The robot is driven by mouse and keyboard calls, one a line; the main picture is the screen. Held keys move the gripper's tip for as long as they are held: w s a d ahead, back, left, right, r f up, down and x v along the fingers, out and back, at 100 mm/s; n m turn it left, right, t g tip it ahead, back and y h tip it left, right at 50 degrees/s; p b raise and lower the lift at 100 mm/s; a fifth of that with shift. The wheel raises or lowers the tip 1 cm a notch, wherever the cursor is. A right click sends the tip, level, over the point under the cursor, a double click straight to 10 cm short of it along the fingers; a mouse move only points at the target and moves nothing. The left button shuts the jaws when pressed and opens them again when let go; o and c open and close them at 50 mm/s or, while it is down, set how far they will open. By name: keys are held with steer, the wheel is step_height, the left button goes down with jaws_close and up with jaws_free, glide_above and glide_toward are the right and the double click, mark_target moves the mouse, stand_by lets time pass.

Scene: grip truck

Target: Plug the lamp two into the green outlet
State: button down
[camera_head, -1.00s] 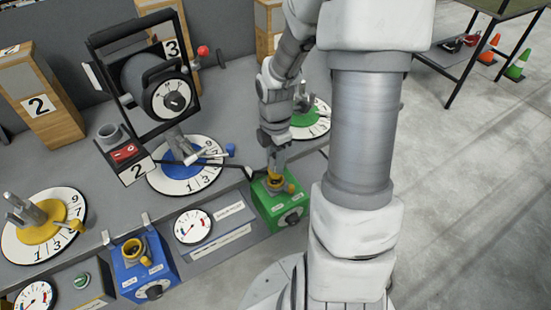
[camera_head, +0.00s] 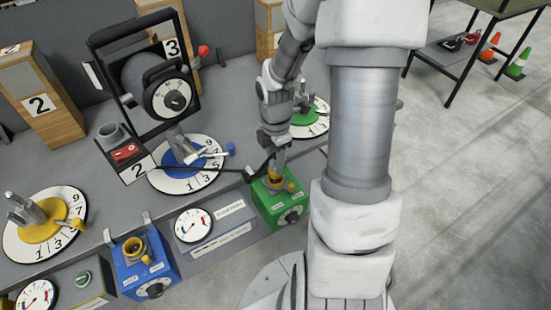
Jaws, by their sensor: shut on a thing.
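My gripper (camera_head: 276,172) points down right at the yellow socket, shut on the cable's plug. The plug is mostly hidden by the gripper, so I cannot tell how deep it sits.
A blue outlet box (camera_head: 145,270) with an empty-looking yellow ring stands to the left. Gauges, a yellow dial base (camera_head: 45,228) and a green dial base (camera_head: 310,122) are on the bench.

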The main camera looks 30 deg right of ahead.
steer(key=shift+f+b, duration=1)
steer(key=shift+f, duration=0.65)
steer(key=shift+c, duration=0.4)
jaws_free()
steer(key=shift+r, duration=0.1)
steer(key=shift+r+p, duration=2.45)
steer(key=shift+p, duration=0.1)
